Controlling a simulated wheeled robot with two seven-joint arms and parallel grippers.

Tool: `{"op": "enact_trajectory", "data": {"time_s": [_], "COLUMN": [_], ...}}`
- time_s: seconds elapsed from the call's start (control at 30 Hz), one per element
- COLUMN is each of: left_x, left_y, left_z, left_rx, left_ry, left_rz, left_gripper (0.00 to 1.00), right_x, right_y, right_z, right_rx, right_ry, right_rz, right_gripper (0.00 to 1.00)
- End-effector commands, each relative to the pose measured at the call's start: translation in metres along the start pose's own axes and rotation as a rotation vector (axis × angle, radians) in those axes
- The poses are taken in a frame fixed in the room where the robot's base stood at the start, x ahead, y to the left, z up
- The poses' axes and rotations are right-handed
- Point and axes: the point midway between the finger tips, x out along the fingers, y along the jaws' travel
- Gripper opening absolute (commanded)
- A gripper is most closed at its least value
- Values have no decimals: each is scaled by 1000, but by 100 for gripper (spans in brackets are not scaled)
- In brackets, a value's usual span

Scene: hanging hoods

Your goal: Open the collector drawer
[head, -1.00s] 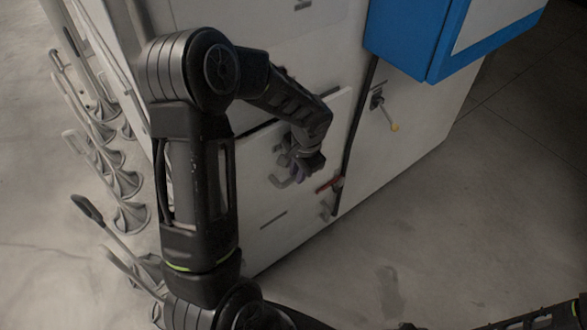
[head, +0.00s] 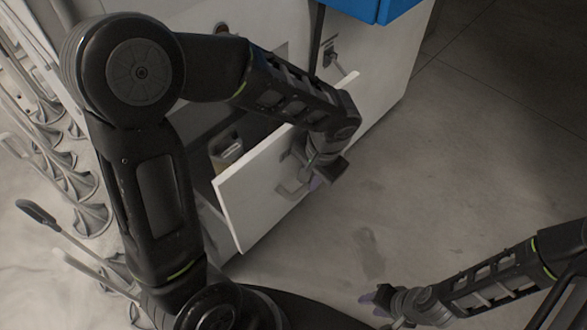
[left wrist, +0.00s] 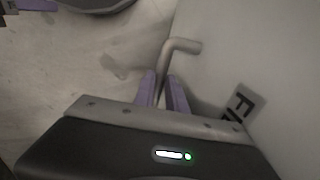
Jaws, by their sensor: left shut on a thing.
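The collector drawer (head: 250,200) is a white-fronted drawer low in the white cabinet, and it stands pulled well out. Its dark inside shows behind the front, with a small pale item (head: 228,152) in it. My left gripper (head: 316,180) is at the drawer's front, over the handle. In the left wrist view the purple fingers (left wrist: 166,95) are shut on the grey bar handle (left wrist: 180,47), whose bent end sticks out beyond them. My right gripper (head: 378,297) is low at the lower right, away from the drawer; its jaw gap is too small to judge.
The white cabinet (head: 375,95) stands behind the drawer, with a blue box (head: 370,8) above. Several grey hoods (head: 80,185) stand at the left, near a rod with a dark grip (head: 37,212). The floor (head: 470,160) at the right is clear.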

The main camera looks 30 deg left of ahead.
Motion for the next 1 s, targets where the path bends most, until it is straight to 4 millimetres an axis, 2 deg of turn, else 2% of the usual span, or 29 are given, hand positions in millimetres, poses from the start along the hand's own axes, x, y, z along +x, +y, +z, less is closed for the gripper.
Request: {"op": "enact_trajectory", "data": {"time_s": [0.1,0.3,0.8,0.83,1.0], "left_x": [-2,-6,-8,-8,-8], "left_y": [18,35,40,40,40], "left_z": [0,0,0,0,0], "left_rx": [4,2,0,0,0], "left_ry": [2,0,0,0,0], "left_rz": [0,-1,0,0,0], "left_gripper": [0,0,0,18,32], "right_x": [7,10,11,11,11], "right_y": [3,4,4,4,4], "right_z": [0,0,0,0,0], "right_rx": [0,-1,-1,-1,-1], "right_ry": [0,0,0,0,0], "right_rz": [0,0,0,0,0], "right_gripper": [36,36,36,36,36]}}
